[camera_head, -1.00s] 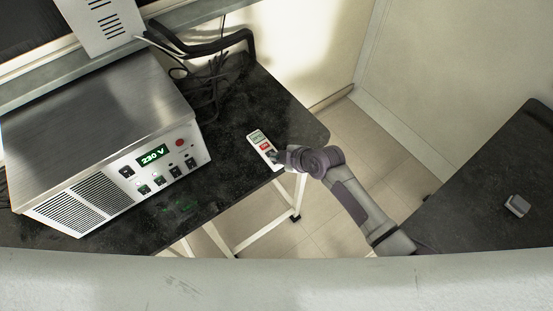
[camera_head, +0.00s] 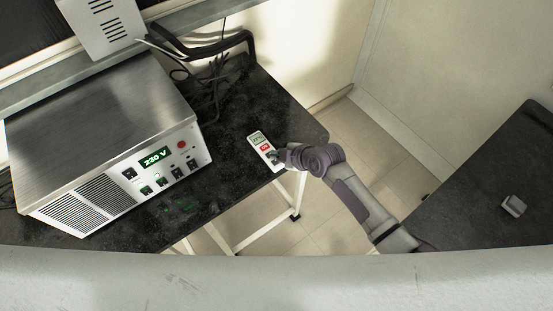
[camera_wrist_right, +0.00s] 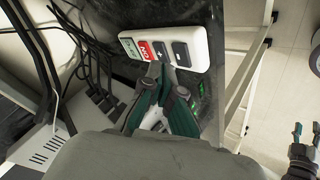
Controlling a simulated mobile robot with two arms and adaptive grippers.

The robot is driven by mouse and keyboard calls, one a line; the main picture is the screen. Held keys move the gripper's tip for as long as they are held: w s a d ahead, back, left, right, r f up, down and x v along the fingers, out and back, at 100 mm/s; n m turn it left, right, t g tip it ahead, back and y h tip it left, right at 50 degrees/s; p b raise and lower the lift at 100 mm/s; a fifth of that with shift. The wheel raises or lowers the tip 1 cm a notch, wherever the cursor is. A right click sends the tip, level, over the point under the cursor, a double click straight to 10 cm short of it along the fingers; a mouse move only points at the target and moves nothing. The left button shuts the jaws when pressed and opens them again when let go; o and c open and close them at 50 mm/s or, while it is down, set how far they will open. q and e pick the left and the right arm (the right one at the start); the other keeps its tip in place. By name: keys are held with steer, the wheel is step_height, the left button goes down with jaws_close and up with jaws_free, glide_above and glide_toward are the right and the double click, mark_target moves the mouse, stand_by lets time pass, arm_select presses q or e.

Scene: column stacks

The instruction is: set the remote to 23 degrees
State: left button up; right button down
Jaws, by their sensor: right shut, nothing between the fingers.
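The white remote (camera_head: 259,139) lies on the black table near its front right edge. In the right wrist view the remote (camera_wrist_right: 197,36) shows a small greenish display, a red button, a dark plus button (camera_wrist_right: 163,47) and a dark minus button (camera_wrist_right: 182,54). The display digits are too small to read surely. My right gripper (camera_head: 277,157) is at the remote's button end. Its fingertips (camera_wrist_right: 159,70) are shut and empty, close to the plus button's lower side; I cannot tell whether they touch. A teal-tipped part, seemingly my left gripper (camera_wrist_right: 297,133), shows at the right wrist view's edge.
A metal power unit (camera_head: 110,135) reading 230 V stands left of the remote on the black table (camera_head: 225,195). Black cables (camera_head: 208,95) lie behind. Another dark table (camera_head: 470,200) at right holds a small grey object (camera_head: 513,206). Floor lies between the tables.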

mark_target(278, 163)
steer(key=shift+r+p, duration=1.85)
steer(key=shift+r, duration=0.55)
